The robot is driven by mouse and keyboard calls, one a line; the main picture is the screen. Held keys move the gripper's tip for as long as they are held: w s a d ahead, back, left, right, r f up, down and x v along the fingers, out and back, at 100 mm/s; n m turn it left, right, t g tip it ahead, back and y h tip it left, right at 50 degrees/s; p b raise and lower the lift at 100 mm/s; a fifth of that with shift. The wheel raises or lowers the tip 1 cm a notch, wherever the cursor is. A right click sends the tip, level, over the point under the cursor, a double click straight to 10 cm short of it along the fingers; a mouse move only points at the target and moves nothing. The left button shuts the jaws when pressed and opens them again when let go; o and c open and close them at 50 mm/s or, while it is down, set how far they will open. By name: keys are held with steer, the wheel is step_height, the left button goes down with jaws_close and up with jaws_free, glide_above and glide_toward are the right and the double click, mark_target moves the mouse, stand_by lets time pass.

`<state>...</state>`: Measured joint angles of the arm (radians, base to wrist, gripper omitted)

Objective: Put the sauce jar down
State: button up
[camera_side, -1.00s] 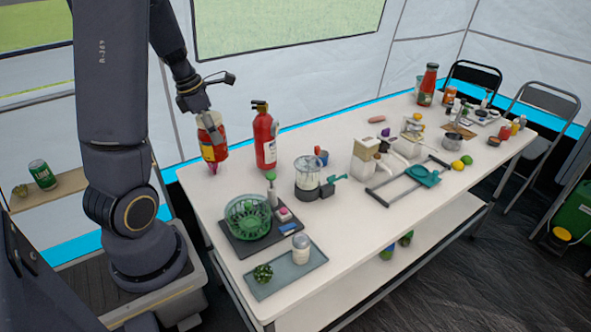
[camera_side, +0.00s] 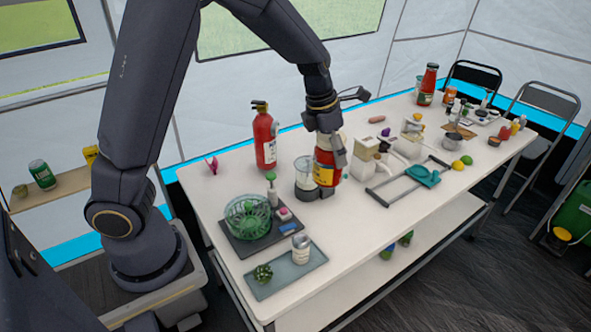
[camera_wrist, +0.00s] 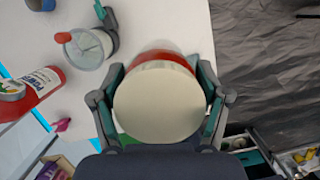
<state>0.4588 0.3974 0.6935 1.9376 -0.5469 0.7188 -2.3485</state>
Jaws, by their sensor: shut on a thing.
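The fingers of my gripper (camera_wrist: 160,98) are closed on both sides of the jar, which looks upright.
A clear blender cup (camera_side: 304,172) stands just left of the jar. A red fire extinguisher (camera_side: 265,140) stands behind it. A green basket (camera_side: 248,217) and a grey tray (camera_side: 262,289) are nearer. A grey metal frame (camera_side: 395,187) lies to the right. Bare table shows at the front edge.

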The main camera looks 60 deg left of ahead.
steer(key=d, duration=0.5)
steer(key=shift+w+f, duration=2.5)
steer(key=shift+f, duration=0.45)
steer(key=shift+w+f, duration=2.45)
steer(key=shift+f, duration=0.55)
steer(key=shift+w+f, duration=2.5)
steer(key=shift+f, duration=0.45)
steer(key=o, duration=1.8)
steer(key=shift+f, duration=0.2)
steer(key=shift+c, duration=0.2)
steer(key=shift+r, duration=0.15)
